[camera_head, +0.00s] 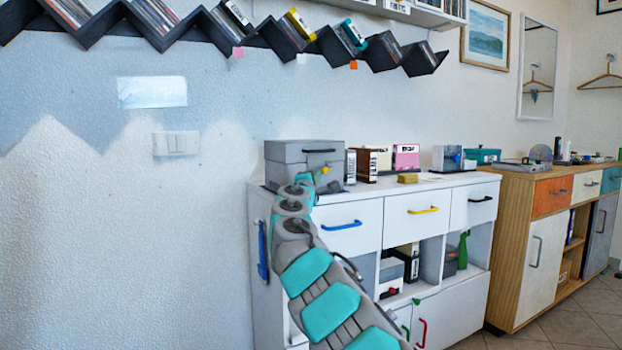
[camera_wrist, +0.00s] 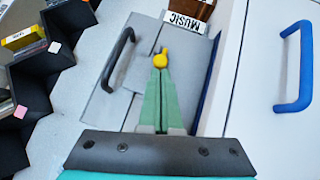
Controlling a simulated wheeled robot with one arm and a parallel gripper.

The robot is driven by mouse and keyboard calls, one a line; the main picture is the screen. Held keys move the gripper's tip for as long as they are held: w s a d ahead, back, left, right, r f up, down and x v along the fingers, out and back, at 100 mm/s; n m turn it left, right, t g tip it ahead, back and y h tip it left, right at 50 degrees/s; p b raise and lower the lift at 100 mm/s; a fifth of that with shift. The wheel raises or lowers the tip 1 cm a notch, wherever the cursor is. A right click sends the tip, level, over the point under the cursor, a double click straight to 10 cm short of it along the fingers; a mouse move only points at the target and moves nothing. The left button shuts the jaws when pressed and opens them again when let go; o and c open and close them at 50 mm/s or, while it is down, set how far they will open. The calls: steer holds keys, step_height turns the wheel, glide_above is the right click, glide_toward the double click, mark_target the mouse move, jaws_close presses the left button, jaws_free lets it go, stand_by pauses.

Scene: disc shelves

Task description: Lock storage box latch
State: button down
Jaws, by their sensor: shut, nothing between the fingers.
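The grey storage box (camera_head: 290,152) stands on the left end of the white cabinet top, its lid down and a dark handle on its front. In the wrist view the box (camera_wrist: 140,32) fills the middle, with the dark handle (camera_wrist: 118,60) left of my fingers. A small yellow latch (camera_wrist: 161,59) shows just past my fingertips. My gripper (camera_wrist: 160,74) is shut and empty, its green fingers pointing at the latch; I cannot tell whether they touch it. In the head view my gripper (camera_head: 308,178) is at the box front, partly covering it.
The white cabinet (camera_head: 400,212) has a blue drawer handle (camera_head: 341,226), also near the right in the wrist view (camera_wrist: 298,66). Several labelled boxes, one brown (camera_head: 366,166), stand right of the storage box. A dark zigzag shelf (camera_head: 210,30) hangs above.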

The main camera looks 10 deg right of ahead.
steer(key=w+a+b+v, duration=0.1)
steer(key=a+b+v, duration=0.1)
steer(key=v, duration=1.1)
steer(key=shift+w+a+f+b, duration=0.2)
steer(key=shift+b, duration=0.2)
stand_by(0.3)
